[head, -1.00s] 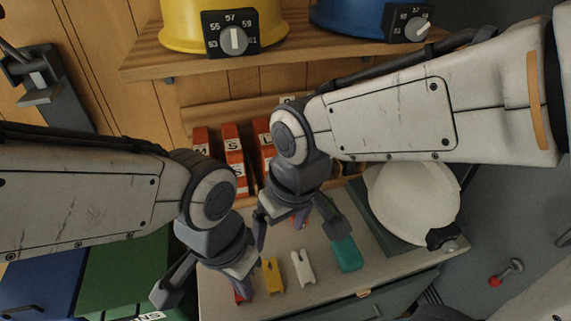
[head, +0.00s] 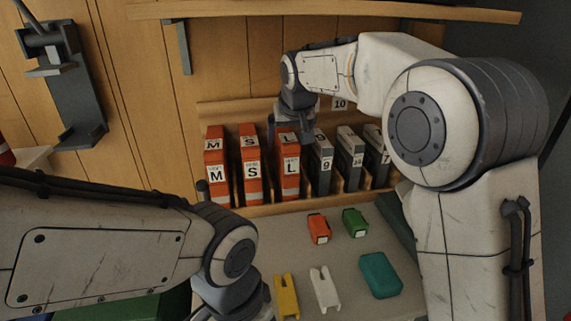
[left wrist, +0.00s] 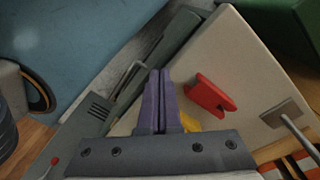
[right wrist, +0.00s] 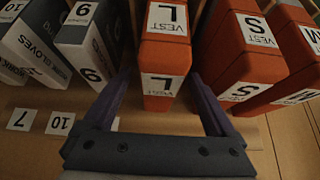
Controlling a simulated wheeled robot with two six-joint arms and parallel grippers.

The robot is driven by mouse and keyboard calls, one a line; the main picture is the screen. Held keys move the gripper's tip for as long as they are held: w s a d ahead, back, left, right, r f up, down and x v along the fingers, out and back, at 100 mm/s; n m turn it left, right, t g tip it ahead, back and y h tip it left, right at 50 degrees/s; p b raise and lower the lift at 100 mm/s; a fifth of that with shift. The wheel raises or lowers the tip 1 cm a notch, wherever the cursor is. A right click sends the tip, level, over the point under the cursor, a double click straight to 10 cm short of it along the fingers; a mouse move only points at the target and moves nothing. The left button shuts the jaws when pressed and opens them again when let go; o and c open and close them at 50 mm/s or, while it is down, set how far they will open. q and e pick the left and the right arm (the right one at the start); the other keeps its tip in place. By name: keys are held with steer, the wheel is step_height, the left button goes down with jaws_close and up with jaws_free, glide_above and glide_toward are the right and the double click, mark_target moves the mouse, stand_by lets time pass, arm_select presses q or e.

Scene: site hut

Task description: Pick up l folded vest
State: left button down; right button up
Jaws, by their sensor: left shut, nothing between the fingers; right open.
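The L folded vest (head: 288,166) is an orange pack with a white L label, upright in the wooden rack between the S vest and a grey glove box. In the right wrist view the L vest (right wrist: 166,55) stands centred between the open fingers of my right gripper (right wrist: 163,100). In the head view my right gripper (head: 290,130) is at the top of that pack, and its fingers partly show. My left gripper (left wrist: 159,100) is shut and empty above the bench, near a red clip (left wrist: 209,94); its fingers are out of the head view.
The S vest (head: 251,170) and M vest (head: 216,165) stand left of the L vest, glove boxes (head: 349,160) right. On the bench lie orange (head: 319,229) and green (head: 355,222) blocks, a teal case (head: 380,276), yellow (head: 286,296) and white (head: 324,290) clips. A shelf (head: 330,10) overhangs.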

steer(key=x, duration=0.5)
steer(key=shift+w+a, duration=0.15)
steer(key=shift+w, duration=0.15)
jaws_close()
